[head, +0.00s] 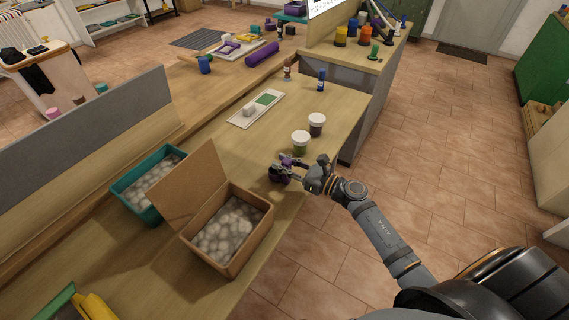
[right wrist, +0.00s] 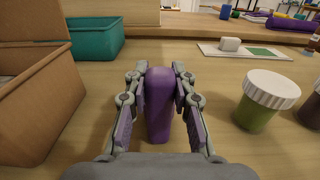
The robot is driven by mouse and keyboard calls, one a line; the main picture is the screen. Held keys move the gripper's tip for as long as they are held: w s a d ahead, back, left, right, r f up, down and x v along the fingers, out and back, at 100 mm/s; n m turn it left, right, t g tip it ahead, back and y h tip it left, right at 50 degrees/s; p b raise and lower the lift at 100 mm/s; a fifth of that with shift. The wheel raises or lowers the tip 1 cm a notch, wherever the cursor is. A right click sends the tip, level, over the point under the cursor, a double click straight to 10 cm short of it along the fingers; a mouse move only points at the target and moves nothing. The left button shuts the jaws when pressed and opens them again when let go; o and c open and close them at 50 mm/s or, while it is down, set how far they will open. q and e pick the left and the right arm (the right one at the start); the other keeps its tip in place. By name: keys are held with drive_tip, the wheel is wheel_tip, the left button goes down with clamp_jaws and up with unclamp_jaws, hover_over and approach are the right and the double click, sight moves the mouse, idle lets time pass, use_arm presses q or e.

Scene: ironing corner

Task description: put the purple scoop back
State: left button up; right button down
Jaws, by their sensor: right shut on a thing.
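The purple scoop (right wrist: 158,105) stands between the fingers of my right gripper (right wrist: 160,88) in the right wrist view. The gripper is shut on it, just over or on the wooden table; I cannot tell whether the scoop touches the wood. In the head view my right gripper (head: 288,168) is near the table's right edge, with purple showing at its fingers. The scoop's lower end and far side are partly hidden. My left gripper does not show.
A cardboard box (head: 268,238) with pale round contents and an open flap stands left of the gripper. A teal bin (head: 124,189) is beyond it. Two white-lidded jars, green (head: 300,147) and brown (head: 316,129), stand close behind the gripper. A white tray (head: 240,120) lies farther back.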

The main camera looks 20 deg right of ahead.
drive_tip(key=shift+f, duration=0.2)
drive_tip(key=c, duration=1)
unclamp_jaws()
drive_tip(key=shift+c, duration=0.2)
drive_tip(key=v, duration=1.2)
